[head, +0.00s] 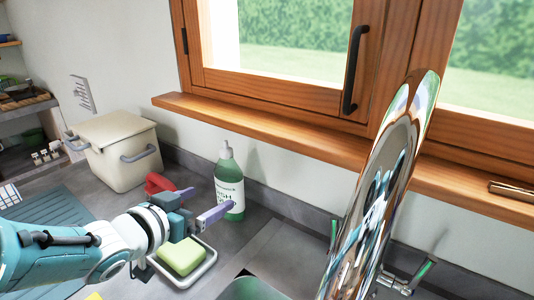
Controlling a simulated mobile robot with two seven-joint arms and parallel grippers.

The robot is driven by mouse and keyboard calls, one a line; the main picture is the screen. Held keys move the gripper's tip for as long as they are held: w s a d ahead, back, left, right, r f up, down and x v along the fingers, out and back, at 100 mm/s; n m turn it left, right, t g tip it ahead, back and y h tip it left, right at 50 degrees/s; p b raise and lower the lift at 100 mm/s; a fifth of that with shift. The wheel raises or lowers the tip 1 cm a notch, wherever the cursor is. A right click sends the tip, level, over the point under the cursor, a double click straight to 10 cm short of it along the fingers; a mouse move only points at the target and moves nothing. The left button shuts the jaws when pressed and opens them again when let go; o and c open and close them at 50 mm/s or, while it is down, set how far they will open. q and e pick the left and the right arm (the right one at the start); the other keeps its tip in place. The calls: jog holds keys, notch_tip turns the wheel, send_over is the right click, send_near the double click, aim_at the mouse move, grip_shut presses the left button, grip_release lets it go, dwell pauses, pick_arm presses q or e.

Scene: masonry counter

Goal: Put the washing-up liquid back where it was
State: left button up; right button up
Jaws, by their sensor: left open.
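The washing-up liquid (229,181) is a green bottle with a white label and pale cap. It stands upright on the grey counter, near the wall below the window sill. My left gripper (211,200) is open and empty in front of it, to its left. One purple finger overlaps the lower part of the label in the picture; I cannot tell whether it touches the bottle. My right gripper is not in view.
A green sponge (181,256) lies in a white dish (207,269) below my gripper. A red object (157,183) is behind it. A cream lidded box (121,160) stands at the left. The chrome tap (372,205) rises at the right. A wooden sill (270,130) overhangs the back.

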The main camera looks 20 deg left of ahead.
pick_arm(q)
jog(key=s+a+y, duration=0.1)
jog(key=a, duration=0.1)
jog(key=s+a+f+g+y+p, duration=0.1)
jog(key=s+a, duration=0.1)
jog(key=s+a+y, duration=0.1)
jog(key=a, duration=0.1)
jog(key=shift+s+a+f+y+p, duration=0.1)
jog(key=shift+s+f+y+p, duration=0.1)
jog(key=shift+y+p, duration=0.15)
jog(key=shift+s+a+n+g+y, duration=0.35)
jog(key=shift+s+a+g, duration=0.2)
jog(key=shift+s+g, duration=0.1)
jog(key=s+d+r+g+h, duration=0.1)
jog(key=s+d+r+g, duration=0.1)
jog(key=s, duration=0.6)
jog(key=s+d+r+g, duration=0.3)
jog(key=s+d+r, duration=0.1)
jog(key=s+d, duration=0.3)
jog(key=s+d+r+m+g+h, duration=0.1)
jog(key=s+d+r+g, duration=0.2)
jog(key=s, duration=0.7)
jog(key=shift+s+d+r+h, duration=0.3)
jog(key=shift+s+d+r, duration=0.1)
jog(key=shift+d, duration=0.4)
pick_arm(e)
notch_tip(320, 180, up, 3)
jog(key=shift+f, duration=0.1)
